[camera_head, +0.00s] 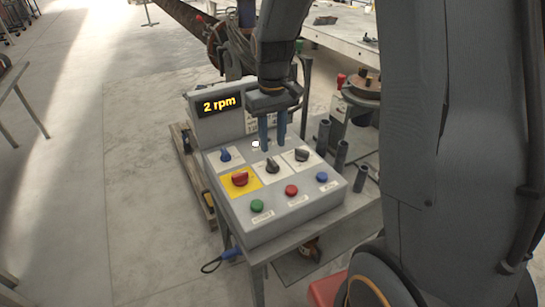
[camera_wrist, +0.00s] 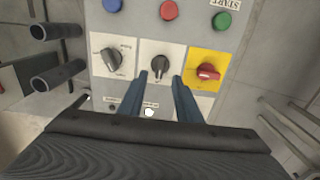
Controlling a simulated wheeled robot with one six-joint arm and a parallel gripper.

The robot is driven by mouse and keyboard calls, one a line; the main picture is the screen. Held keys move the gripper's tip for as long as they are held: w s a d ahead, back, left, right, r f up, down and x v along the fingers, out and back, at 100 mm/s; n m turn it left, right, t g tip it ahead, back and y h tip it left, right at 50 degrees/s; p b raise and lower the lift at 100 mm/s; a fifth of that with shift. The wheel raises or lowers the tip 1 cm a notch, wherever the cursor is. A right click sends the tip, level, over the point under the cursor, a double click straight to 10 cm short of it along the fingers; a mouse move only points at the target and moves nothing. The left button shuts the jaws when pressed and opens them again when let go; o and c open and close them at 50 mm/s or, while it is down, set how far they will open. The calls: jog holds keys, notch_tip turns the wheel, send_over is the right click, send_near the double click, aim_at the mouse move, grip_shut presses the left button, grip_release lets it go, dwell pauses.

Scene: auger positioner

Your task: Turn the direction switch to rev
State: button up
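The grey control console (camera_head: 245,228) carries several knobs; their labels are too small to read, so I cannot tell for sure which is the direction switch. A black knob on a white plate (camera_head: 272,166) sits in the middle and shows in the wrist view (camera_wrist: 160,63). Another black knob (camera_head: 301,154) is at its right, at left in the wrist view (camera_wrist: 111,58). My gripper (camera_head: 272,149) points down, open and empty, just behind the middle knob. In the wrist view its fingertips (camera_wrist: 159,80) are apart, either side of and just below that knob.
A red knob on a yellow plate (camera_head: 240,179) and a blue knob (camera_head: 225,155) are nearby. Green (camera_head: 257,205), red (camera_head: 291,190) and blue (camera_head: 322,177) buttons line the front. The display (camera_head: 219,104) reads "2 rpm". Dark tubes (camera_head: 341,153) stand right of the console.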

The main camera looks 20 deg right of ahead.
aim_at(273, 161)
jog(key=shift+f+p, duration=0.75)
jog(key=shift+f, duration=2.7)
grip_shut()
